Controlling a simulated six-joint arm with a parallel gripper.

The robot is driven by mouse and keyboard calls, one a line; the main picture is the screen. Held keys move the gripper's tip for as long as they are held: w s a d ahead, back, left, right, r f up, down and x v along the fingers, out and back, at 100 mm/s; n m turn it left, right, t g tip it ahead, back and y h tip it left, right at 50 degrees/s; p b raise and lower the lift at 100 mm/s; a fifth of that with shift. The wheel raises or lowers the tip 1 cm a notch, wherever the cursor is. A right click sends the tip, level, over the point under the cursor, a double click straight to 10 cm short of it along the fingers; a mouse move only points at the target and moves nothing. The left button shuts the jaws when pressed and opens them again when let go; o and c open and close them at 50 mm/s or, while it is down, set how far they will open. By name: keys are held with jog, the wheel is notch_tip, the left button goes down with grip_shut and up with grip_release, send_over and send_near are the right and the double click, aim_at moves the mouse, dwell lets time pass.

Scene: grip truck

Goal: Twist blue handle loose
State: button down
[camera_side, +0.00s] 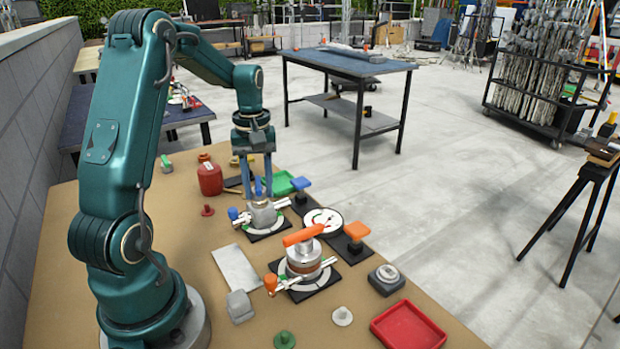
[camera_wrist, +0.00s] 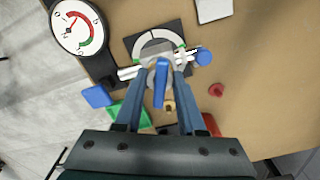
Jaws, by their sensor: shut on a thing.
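The blue handle (camera_side: 258,187) stands up from a grey fitting (camera_side: 263,213) on a black square base with a white dial ring. In the wrist view the blue handle (camera_wrist: 160,84) lies between my two fingers, with a visible gap on each side. My gripper (camera_side: 262,198) reaches down over the fitting. Its fingertips, also in the wrist view (camera_wrist: 162,70), are shut on the grey fitting below the handle. The exact contact is partly hidden. White rods with a blue knob (camera_wrist: 204,56) pass beside the fitting.
A round gauge (camera_side: 323,221) and a blue-topped block (camera_side: 300,186) stand close by. An orange-handled fitting (camera_side: 303,258) stands in front. A red canister (camera_side: 210,178), green tray (camera_side: 280,183) and red tray (camera_side: 408,326) are on the tan table. A grey plate (camera_side: 236,268) lies left of the orange-handled fitting.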

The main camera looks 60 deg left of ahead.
aim_at(259, 182)
jog(key=n, duration=0.9)
jog(key=c, duration=0.8)
grip_release()
jog(key=shift+r, duration=3.75)
